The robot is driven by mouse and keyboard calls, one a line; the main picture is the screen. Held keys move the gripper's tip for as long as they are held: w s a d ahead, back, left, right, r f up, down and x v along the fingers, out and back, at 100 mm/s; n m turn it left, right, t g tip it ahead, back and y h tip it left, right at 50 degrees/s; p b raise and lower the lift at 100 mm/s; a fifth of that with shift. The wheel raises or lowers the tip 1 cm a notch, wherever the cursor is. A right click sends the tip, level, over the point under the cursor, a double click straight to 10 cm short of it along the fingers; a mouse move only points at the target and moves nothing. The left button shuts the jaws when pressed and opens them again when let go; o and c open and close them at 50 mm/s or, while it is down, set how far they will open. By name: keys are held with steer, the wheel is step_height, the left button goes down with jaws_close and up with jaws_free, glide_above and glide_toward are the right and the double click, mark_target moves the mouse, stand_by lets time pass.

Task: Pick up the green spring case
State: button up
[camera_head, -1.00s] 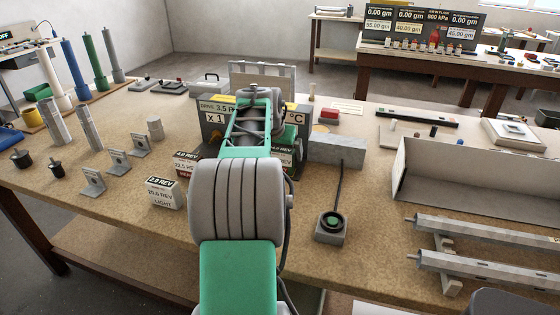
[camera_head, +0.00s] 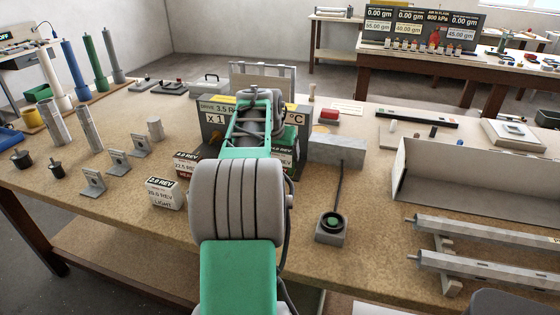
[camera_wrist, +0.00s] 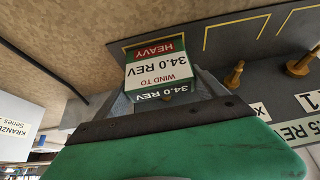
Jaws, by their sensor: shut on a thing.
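The green spring case (camera_wrist: 160,68) is in the wrist view, with green edges, a white face reading 34.0 REV and a red HEAVY band. My gripper (camera_wrist: 165,95) is shut on it, with a grey finger on either side. The lower part of the case is hidden by my gripper. In the head view my arm hides most of the grip; a green edge with a label (camera_head: 285,140) shows at the right of my arm. I cannot tell how far the case is from the surface below.
A dark board (camera_wrist: 212,42) with yellow outlines and brass pegs (camera_wrist: 234,75) lies close by. In the head view, white-labelled cases (camera_head: 164,193) stand left of my arm. A grey block with a round green-centred socket (camera_head: 332,225) and a long grey tray (camera_head: 465,185) are right.

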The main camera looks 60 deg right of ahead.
steer(key=shift+r, duration=0.1)
steer(key=shift+c, duration=1.3)
